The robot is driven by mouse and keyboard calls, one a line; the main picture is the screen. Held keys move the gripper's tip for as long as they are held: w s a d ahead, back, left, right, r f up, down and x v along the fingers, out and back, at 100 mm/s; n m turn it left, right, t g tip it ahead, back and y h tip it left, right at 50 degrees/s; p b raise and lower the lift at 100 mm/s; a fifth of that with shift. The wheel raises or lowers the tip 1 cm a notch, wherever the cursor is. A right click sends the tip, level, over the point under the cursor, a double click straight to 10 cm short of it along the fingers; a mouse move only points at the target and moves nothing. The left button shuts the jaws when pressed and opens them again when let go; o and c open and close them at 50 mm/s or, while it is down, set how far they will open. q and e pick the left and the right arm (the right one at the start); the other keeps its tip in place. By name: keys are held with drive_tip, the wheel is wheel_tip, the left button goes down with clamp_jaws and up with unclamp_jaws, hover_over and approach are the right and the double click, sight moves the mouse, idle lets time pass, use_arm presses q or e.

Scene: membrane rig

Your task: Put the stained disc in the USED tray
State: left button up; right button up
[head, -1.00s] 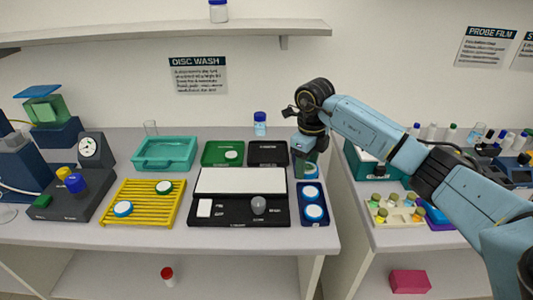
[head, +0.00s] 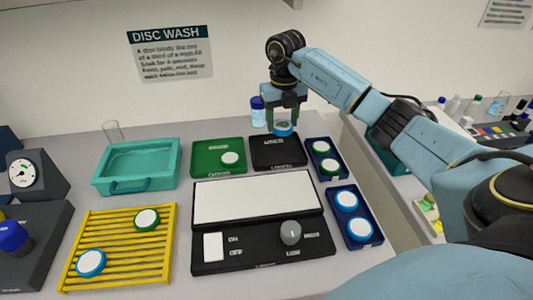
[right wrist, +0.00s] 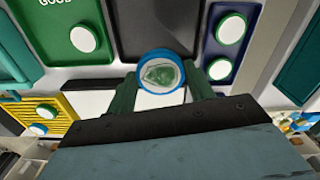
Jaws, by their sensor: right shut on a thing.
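A blue-rimmed disc (head: 283,129) with a green stained face is held between the fingertips of my right gripper (head: 284,118). The stain shows clearly in the right wrist view (right wrist: 160,74). The disc is above the black tray (head: 290,154), whose blurred label seems to read USED. The bare tray floor also shows in the right wrist view (right wrist: 155,25). The tray looks empty, and the disc appears apart from it. My left gripper is not in view.
The green GOOD tray (head: 205,160) holding a white-faced disc stands left of the black tray. Navy holders with discs (head: 341,217) stand to the right. A black device with a white panel (head: 255,200) lies in front. A blue-capped bottle (head: 257,112) stands behind.

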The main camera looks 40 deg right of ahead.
drive_tip(key=shift+w+f, duration=0.25)
drive_tip(key=shift+f, duration=0.25)
drive_tip(key=shift+w+f, duration=0.25)
drive_tip(key=shift+f, duration=0.25)
hover_over(279, 158)
wheel_tip(279, 158, down, 5)
drive_tip(key=shift+s+f, duration=0.1)
drive_tip(key=shift+a+f+b, duration=0.1)
drive_tip(key=shift+f+b, duration=0.2)
drive_tip(key=shift+f, duration=0.3)
wheel_tip(279, 158, down, 3)
drive_tip(key=shift+r, duration=0.1)
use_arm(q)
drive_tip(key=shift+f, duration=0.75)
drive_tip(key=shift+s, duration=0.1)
use_arm(e)
drive_tip(key=o, duration=0.6)
drive_tip(key=shift+f, duration=0.2)
drive_tip(key=o, duration=0.4)
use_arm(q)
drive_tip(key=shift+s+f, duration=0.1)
